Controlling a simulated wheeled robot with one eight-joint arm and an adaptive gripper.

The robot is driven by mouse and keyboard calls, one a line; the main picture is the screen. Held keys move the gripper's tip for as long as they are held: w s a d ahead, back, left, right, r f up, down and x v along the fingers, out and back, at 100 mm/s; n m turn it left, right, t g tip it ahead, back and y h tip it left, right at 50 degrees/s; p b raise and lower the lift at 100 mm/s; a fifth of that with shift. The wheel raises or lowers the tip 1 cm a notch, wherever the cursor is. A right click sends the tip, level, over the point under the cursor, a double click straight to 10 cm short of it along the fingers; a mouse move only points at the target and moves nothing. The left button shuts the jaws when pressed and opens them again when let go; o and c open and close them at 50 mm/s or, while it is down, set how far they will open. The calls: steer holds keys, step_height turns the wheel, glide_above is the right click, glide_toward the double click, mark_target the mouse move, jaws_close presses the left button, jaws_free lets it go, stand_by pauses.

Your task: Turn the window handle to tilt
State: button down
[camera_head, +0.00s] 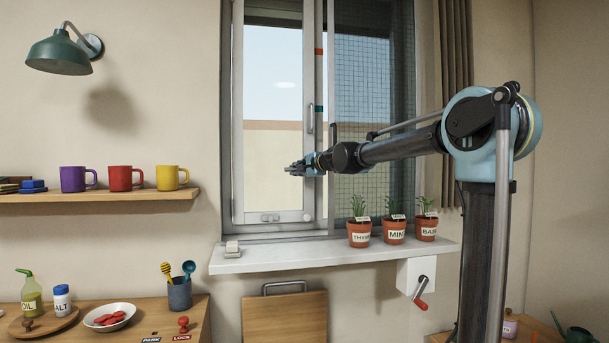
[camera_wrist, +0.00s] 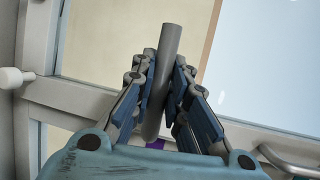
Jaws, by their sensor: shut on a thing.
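The window (camera_head: 238,130) stands behind the sill, with a pale sash frame. My gripper (camera_head: 296,169) is in front of the sash's lower right part, reaching in from the right. In the wrist view my gripper (camera_wrist: 163,85) is shut on a grey round bar, the window handle (camera_wrist: 171,40), which lies between the two fingers. Its upper end sticks out past the fingertips. Its mount cannot be made out, and in the head view my gripper largely hides it.
Slim vertical pulls (camera_head: 311,119) are on the window frame. A shelf with mugs (camera_head: 120,179) is at left. A crank (camera_head: 420,291) hangs below the sill.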

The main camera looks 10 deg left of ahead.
steer(key=shift+d, duration=0.15)
steer(key=c, duration=1.5)
jaws_free()
steer(key=shift+w, duration=0.1)
steer(key=shift+c, duration=0.2)
steer(key=v, duration=1.2)
steer(key=shift+d, duration=0.1)
